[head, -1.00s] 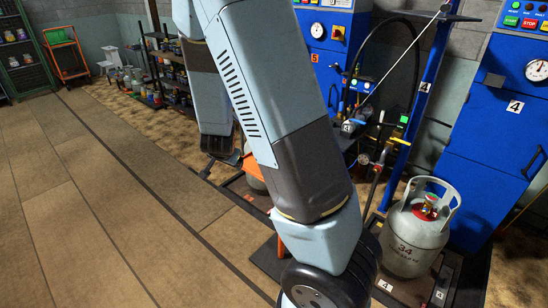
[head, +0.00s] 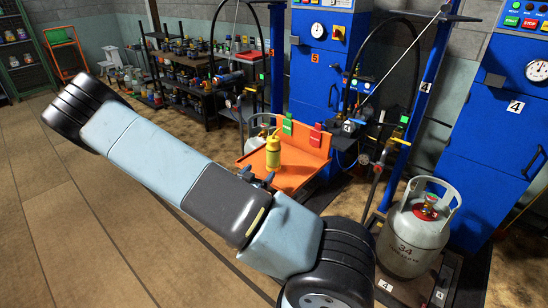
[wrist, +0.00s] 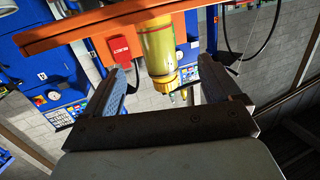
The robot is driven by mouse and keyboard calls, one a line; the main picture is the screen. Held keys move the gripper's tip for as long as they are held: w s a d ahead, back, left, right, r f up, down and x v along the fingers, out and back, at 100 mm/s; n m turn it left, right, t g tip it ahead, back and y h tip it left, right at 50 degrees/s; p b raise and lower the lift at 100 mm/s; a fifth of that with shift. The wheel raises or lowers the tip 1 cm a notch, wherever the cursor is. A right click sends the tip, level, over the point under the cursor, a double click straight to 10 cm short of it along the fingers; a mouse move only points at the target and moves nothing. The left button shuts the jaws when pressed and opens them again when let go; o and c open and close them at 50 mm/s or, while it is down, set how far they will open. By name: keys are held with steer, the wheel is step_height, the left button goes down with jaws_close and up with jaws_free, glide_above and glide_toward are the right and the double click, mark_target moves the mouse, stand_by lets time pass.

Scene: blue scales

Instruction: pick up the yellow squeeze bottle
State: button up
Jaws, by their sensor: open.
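The yellow squeeze bottle (head: 273,155) stands upright on an orange tray (head: 297,178) in the head view. My gripper (head: 257,180) is just in front of it, with the arm reaching across the view. In the wrist view, which is upside down, the bottle (wrist: 158,48) hangs cap downward between the lines of my two open fingers (wrist: 165,75). The fingers stand apart on either side, and I see no contact with the bottle. The bottle's base is cut off at the orange edge in the wrist view.
A grey gas cylinder (head: 412,240) stands at the right. Blue cabinets (head: 318,78) rise behind the tray. Shelves of dark cans (head: 190,78) stand back left. The floor at left is clear.

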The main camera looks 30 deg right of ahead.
mark_target(275, 153)
steer(key=shift+t+h, duration=0.3)
steer(key=shift+t, duration=0.1)
steer(key=x, duration=1.4)
steer(key=shift+s+d+r, duration=0.1)
steer(key=shift+s+r, duration=0.05)
steer(key=shift+s, duration=0.1)
steer(key=c, duration=1.3)
